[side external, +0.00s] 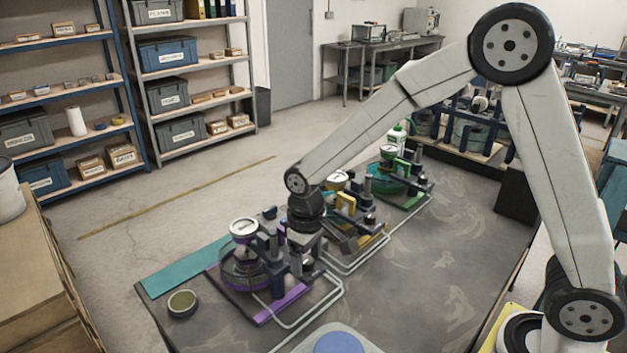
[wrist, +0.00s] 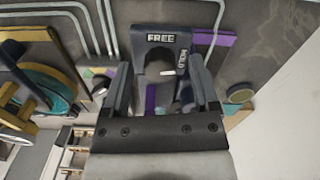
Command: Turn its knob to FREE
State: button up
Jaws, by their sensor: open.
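The unit on the purple base (side external: 283,305) stands at the near end of the bench, with a round gauge (side external: 243,227) on it. My gripper (side external: 303,262) points down over its right part. In the wrist view, my gripper's open fingers (wrist: 160,68) stand either side of a dark plate (wrist: 147,38) lettered FREE at the top and HOLD, turned sideways, at its right. A small white mark (wrist: 167,72) shows between the fingers, apparently the knob's pointer, nearer HOLD than FREE.
A yellow unit (side external: 345,205) and a green unit (side external: 412,200) stand farther along the bench; the yellow one also shows at left in the wrist view (wrist: 15,135). Pale pipes (side external: 335,290) run beside the bases. A small round tin (side external: 182,303) sits at the near left. The bench's right side is clear.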

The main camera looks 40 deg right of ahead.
grip_shut()
